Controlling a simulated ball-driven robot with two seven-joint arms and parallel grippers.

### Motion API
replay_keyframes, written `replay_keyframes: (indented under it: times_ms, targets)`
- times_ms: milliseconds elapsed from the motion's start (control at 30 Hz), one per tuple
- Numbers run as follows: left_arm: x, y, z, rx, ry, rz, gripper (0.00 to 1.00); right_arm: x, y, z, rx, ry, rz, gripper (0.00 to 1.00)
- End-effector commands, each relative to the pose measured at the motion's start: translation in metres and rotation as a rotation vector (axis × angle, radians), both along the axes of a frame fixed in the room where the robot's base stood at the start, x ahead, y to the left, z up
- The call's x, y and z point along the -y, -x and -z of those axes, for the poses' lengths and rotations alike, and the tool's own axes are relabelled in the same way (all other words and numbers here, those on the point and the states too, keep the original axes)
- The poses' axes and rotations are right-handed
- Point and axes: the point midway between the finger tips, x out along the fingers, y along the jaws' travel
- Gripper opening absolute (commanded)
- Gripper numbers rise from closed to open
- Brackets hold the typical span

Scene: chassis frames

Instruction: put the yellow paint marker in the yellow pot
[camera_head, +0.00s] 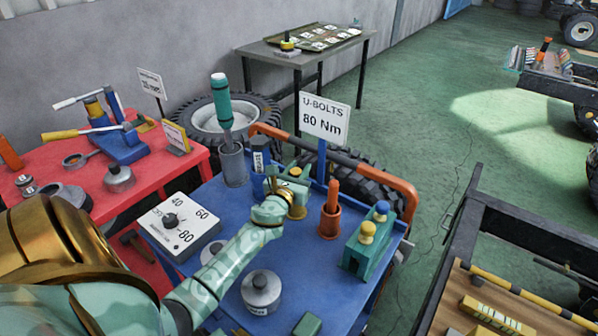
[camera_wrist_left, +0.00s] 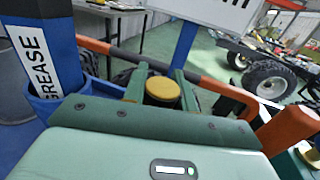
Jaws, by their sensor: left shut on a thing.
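My left gripper (camera_head: 291,184) is over the blue cart, its green fingers shut on the yellow paint marker (camera_head: 295,171). In the left wrist view the marker's round yellow top (camera_wrist_left: 162,88) shows between the two fingers. The yellow pot (camera_head: 298,211) stands on the cart directly below the gripper, partly covered by it. The marker looks upright and lined up with the pot; the fingers hide its lower end, so I cannot tell how far inside it is. My right gripper is not in view.
A grease tube in a blue holder (camera_head: 257,177) stands close left of the gripper. An orange marker in an orange pot (camera_head: 329,223) stands close right. The orange cart rail (camera_head: 345,155) and the U-bolts sign (camera_head: 324,119) are behind. A white dial box (camera_head: 180,225) is at left.

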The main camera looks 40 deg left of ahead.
Motion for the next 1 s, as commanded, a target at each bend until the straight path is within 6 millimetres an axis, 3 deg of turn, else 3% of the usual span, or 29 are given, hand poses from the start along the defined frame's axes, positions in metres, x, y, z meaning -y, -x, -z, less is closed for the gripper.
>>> replay_keyframes:
  times_ms: [67,100,167,533,1000]
  targets:
    - [0.0,0.0,0.004,-0.001,-0.001,0.0,0.05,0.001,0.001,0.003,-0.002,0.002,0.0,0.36]
    - [0.0,0.0,0.004,-0.001,-0.001,0.0,0.33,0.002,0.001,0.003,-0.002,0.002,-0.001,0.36]
    - [0.0,0.0,0.003,0.0,0.0,0.0,0.49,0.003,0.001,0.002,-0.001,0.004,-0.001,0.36]
    - [0.001,0.002,-0.003,0.0,0.0,0.0,0.49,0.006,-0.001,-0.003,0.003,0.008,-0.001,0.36]
    - [0.037,0.094,0.001,-0.001,-0.001,0.0,0.49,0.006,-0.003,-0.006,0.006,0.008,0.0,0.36]
